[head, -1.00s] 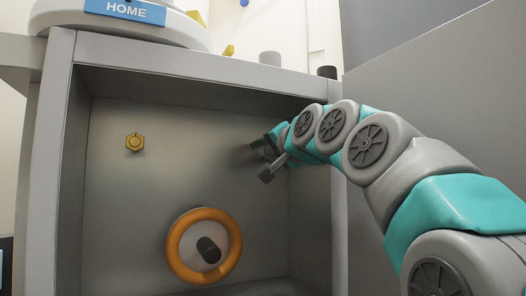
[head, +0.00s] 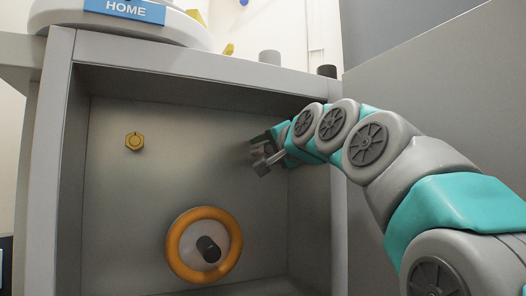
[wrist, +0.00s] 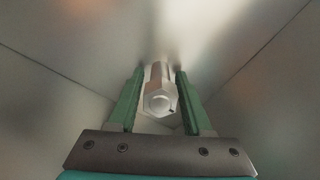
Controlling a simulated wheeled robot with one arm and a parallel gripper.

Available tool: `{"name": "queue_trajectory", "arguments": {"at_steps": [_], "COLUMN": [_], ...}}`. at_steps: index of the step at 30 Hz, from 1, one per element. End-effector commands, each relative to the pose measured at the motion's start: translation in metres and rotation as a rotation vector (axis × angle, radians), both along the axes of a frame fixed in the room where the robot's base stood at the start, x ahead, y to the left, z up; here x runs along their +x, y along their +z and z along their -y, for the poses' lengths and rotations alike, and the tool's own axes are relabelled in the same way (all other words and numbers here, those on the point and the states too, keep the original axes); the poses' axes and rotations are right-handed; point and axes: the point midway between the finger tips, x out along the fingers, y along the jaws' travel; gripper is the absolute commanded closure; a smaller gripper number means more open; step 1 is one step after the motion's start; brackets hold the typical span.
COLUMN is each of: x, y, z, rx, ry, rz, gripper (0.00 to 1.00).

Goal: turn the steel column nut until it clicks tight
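The steel column nut (wrist: 160,100) shows in the wrist view as a bright hexagonal piece, seen end-on, with its column running away from the camera. My gripper (wrist: 160,75) has one green finger on each side of it. A narrow gap shows between the fingers and the column, so the gripper looks open around it. Contact at the nut's flats cannot be told. In the head view my gripper (head: 262,155) is by the right part of the cabinet's back panel, and the nut cannot be made out clearly there.
A grey cabinet (head: 200,62) surrounds the work area, with its right wall close to my arm. A brass hex nut (head: 134,141) is at upper left on the back panel. An orange handwheel (head: 204,212) is low in the middle. A blue HOME sign (head: 125,9) is above.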

Motion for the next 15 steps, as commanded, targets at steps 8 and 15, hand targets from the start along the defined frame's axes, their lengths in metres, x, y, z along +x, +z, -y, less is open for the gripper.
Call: {"name": "queue_trajectory", "arguments": {"at_steps": [8,15], "x": [-0.0001,-0.0031], "y": [-0.0002,-0.0002], "z": [-0.0002,0.0014], "rx": [-0.001,-0.001], "ry": [0.0,0.0], "rz": [0.0,0.0], "gripper": [0.32,0.32]}}
